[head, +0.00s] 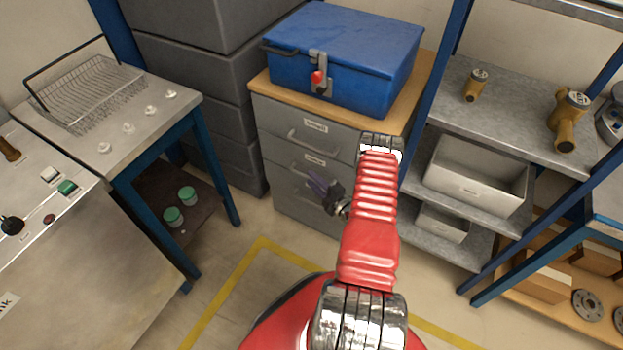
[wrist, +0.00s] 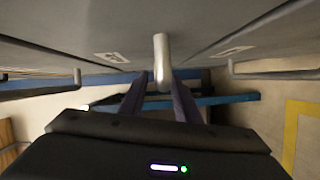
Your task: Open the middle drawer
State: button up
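The grey drawer cabinet (head: 279,118) stands under a wooden top, and its drawers look shut. The middle drawer (head: 278,153) is partly hidden by my arm and gripper. My gripper (head: 322,184), with purple fingers, is at the cabinet front. In the wrist view, the middle drawer's silver handle (wrist: 161,60) sits between the two fingers of my gripper (wrist: 160,82). The fingers are apart, one on each side of the handle, with narrow gaps visible. In the head view this handle is hidden.
The top drawer handle (head: 304,141) is above my gripper. The wrist view shows neighbouring handles at left (wrist: 40,88) and right (wrist: 272,74). A blue box (head: 340,55) stands on the cabinet. A shelf rack (head: 500,115) is close on the right. Floor before the cabinet is clear.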

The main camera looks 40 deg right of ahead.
jog(key=shift+w+f, duration=0.1)
jog(key=shift+w, duration=0.85)
grip_shut()
jog(key=shift+d, duration=0.1)
